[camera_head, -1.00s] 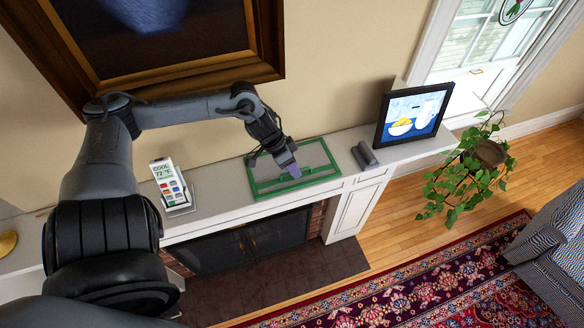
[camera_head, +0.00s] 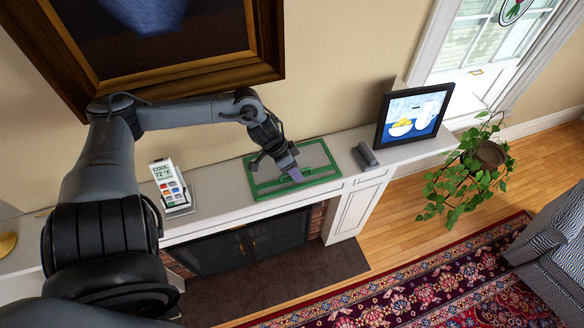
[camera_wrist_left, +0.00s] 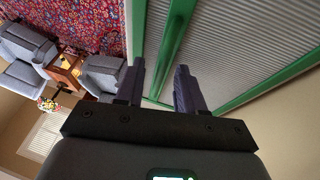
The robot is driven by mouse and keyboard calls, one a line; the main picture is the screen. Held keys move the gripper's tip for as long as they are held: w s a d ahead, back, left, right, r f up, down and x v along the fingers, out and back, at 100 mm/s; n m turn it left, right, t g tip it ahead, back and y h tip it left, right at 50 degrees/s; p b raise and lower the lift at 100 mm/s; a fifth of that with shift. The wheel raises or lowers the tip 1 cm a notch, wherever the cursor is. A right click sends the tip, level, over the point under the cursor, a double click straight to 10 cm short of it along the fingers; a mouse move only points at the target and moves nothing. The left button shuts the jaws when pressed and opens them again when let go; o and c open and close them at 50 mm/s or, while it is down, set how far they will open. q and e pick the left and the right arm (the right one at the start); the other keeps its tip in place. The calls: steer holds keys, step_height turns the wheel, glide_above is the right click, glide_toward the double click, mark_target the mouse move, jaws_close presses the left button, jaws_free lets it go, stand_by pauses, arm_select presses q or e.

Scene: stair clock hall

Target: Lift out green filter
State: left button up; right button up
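The green filter (camera_head: 318,182) has a green frame around grey panels and lies flat on the white mantel shelf. In the left wrist view the filter (camera_wrist_left: 176,35) shows as green bars with a ribbed grey surface between them. My left gripper (camera_head: 296,176) is over the front part of the filter. In the left wrist view its two dark purple fingers (camera_wrist_left: 160,70) stand apart, with a green bar seen in the gap between them. I cannot tell whether the fingers touch the filter. My right gripper is in neither view.
A thermostat-like panel with coloured buttons (camera_head: 170,186) stands left of the filter on the mantel (camera_head: 217,190). A small dark grey object (camera_head: 365,156) and a framed lemon picture (camera_head: 412,114) stand to the right. A large framed painting (camera_head: 180,75) hangs above.

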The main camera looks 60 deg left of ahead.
arm_select(q)
steer(key=shift+f, duration=0.1)
jaws_close()
steer(key=shift+r, duration=0.2)
stand_by(0.6)
